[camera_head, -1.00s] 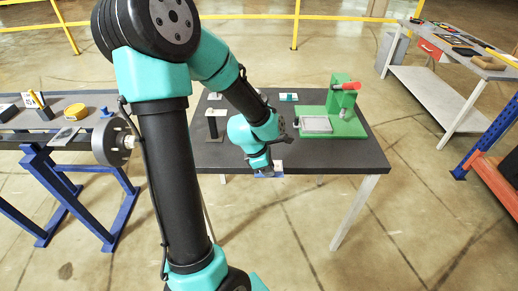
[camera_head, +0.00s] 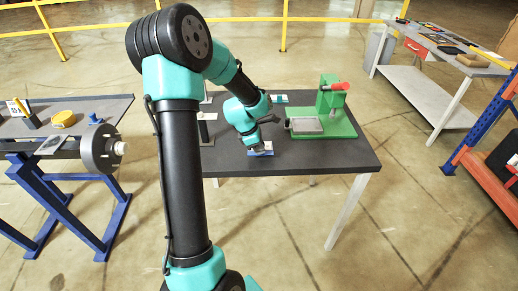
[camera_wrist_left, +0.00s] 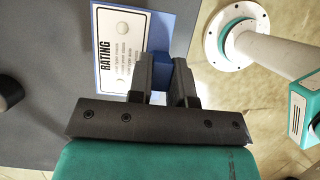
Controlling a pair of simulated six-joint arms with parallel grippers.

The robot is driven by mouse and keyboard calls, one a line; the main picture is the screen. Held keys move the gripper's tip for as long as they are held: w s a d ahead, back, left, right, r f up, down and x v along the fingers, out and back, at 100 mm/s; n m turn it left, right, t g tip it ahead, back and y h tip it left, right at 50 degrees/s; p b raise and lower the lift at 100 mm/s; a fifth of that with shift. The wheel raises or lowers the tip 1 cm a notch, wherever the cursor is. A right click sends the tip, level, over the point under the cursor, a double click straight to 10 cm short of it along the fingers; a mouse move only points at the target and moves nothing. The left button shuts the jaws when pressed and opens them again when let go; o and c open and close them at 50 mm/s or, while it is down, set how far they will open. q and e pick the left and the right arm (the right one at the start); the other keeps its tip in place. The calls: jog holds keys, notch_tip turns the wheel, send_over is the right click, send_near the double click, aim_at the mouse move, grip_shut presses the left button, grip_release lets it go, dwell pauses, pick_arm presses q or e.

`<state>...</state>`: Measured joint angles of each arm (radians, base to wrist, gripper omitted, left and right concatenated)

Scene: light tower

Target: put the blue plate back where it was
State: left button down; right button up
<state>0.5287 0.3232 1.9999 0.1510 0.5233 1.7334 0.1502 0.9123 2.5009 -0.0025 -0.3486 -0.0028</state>
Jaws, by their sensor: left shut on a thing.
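The blue plate (camera_wrist_left: 103,80) carries a white label headed "RATING" with two pale round spots. My left gripper (camera_wrist_left: 165,72) is shut on the plate's blue grip block (camera_wrist_left: 162,62) in the left wrist view. In the head view the blue plate (camera_head: 260,153) is small and partly hidden below my left gripper (camera_head: 256,148), near the front edge of the dark table (camera_head: 310,160). I cannot tell whether the plate touches the tabletop. My right gripper is not in view.
A green fixture (camera_head: 335,122) with a red handle and grey tray (camera_head: 305,125) stands right of the gripper. A dark post (camera_head: 205,130) with a white top stands left. A bench (camera_head: 95,108) is farther left. The table's front right is clear.

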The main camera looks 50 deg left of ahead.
pick_arm(q)
jog(key=shift+w+a+f, duration=0.1)
jog(key=shift+w+a, duration=0.7)
jog(key=shift+a, duration=0.15)
jog(key=shift+w+a, duration=0.15)
jog(key=shift+w+a+f, duration=0.2)
jog(key=shift+f, duration=1.6)
jog(key=shift+f, duration=0.15)
jog(key=c, duration=1.1)
grip_release()
jog(key=shift+o, duration=0.2)
